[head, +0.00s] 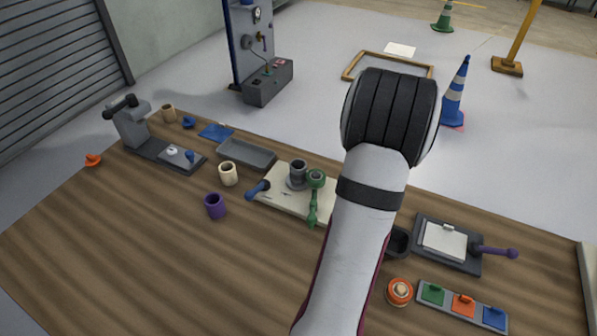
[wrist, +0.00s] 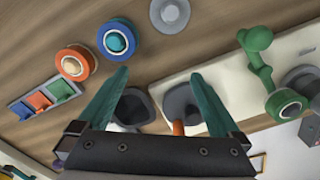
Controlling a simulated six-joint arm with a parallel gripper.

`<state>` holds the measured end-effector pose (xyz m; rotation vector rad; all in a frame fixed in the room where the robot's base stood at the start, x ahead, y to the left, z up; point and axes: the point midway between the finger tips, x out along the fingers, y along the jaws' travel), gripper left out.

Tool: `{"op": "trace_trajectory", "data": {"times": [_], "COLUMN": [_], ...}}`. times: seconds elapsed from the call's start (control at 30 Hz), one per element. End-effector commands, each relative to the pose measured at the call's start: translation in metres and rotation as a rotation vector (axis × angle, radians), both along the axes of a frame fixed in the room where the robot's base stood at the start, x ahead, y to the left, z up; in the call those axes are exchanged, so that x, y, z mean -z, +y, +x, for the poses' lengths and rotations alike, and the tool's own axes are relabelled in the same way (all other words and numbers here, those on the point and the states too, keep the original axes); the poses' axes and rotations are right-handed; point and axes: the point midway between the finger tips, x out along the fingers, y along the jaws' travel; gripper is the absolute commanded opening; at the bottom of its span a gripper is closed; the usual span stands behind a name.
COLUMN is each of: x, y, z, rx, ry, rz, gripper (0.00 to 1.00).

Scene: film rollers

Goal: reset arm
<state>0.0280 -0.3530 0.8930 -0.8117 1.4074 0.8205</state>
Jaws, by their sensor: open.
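My gripper (wrist: 160,73) is open, its two teal fingers apart with nothing held between them. It hangs over the wooden table. My arm fills the middle of the head view and hides the gripper there. A green roller tool (head: 314,195) lies on a pale board (head: 285,200); it also shows in the wrist view (wrist: 262,70).
An orange roller (head: 399,291) and a strip of coloured blocks (head: 463,305) are at right. A tray with a purple handle (head: 495,251) is far right. A purple cup (head: 215,206) stands left; the table's front left is clear.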

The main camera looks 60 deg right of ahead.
Motion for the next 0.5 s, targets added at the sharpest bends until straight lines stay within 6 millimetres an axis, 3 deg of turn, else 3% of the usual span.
{"op": "trace_trajectory", "data": {"times": [0.2, 0.5], "x": [-0.02, -0.023], "y": [-0.002, -0.002], "z": [-0.001, -0.001], "rx": [0.0, 0.001], "ry": [0.001, 0.001], "rz": [-0.005, -0.005], "gripper": [1.0, 1.0]}}
